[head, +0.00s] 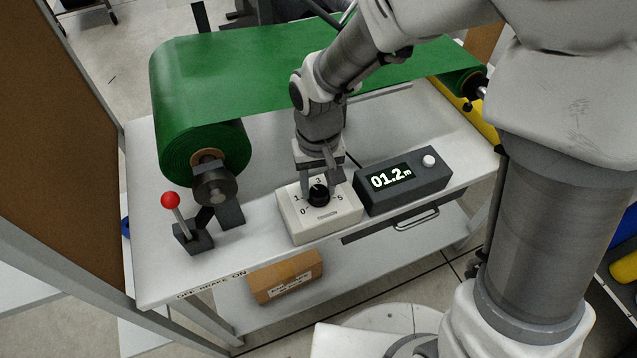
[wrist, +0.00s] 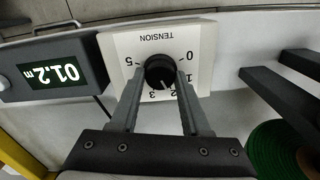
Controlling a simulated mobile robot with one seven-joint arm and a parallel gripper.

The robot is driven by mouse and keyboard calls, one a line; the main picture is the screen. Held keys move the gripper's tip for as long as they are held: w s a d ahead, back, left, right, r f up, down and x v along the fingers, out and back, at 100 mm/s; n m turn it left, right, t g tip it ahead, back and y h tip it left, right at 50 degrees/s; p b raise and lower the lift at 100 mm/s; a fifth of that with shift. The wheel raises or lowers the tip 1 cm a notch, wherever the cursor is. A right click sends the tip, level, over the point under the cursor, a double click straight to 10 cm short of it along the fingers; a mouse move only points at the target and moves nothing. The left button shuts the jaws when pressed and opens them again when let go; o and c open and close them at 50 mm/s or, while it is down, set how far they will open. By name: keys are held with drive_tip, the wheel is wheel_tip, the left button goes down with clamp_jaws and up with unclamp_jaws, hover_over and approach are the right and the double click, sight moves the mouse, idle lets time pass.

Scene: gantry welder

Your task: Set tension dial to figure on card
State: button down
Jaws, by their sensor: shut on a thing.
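The tension dial is a black knob (head: 319,195) on a cream box (head: 335,222) on the table, with figures from 0 to 5 around it. In the wrist view the knob (wrist: 160,71) appears upside down, with TENSION printed on its plate (wrist: 120,42). My gripper (head: 319,180) comes down from above and is shut on the knob, one finger each side; the fingers (wrist: 159,90) also show in the wrist view. A small pale pointer mark lies around 2, between 1 and 3; its exact reading is hard to tell. I cannot make out a figure card.
A grey counter box (head: 402,183) reading 01.2 m stands right of the dial. A red-knobbed lever (head: 171,201) and a green roll (head: 200,148) are at the left, with the green sheet (head: 240,75) stretched behind. A brown carton (head: 285,277) sits on the lower shelf.

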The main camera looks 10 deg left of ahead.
sight(319, 190)
idle(0.3)
drive_tip(key=shift+c, duration=1.9)
unclamp_jaws()
wheel_tip(319, 190, up, 18)
drive_tip(key=p, duration=0.3)
drive_tip(key=shift+f, duration=0.25)
drive_tip(key=shift+d, duration=0.1)
drive_tip(key=s+d+r+m+t+p, duration=0.2)
drive_tip(key=s+d+r, duration=0.2)
drive_tip(key=d, duration=0.6)
drive_tip(key=s+d+r+m+t+p, duration=0.2)
drive_tip(key=s+d+r+t, duration=0.1)
drive_tip(key=d, duration=0.7)
wheel_tip(319, 190, up, 2)
drive_tip(key=shift+s+r+t, duration=0.1)
drive_tip(key=shift+s+t, duration=0.2)
drive_tip(key=shift+s, duration=0.3)
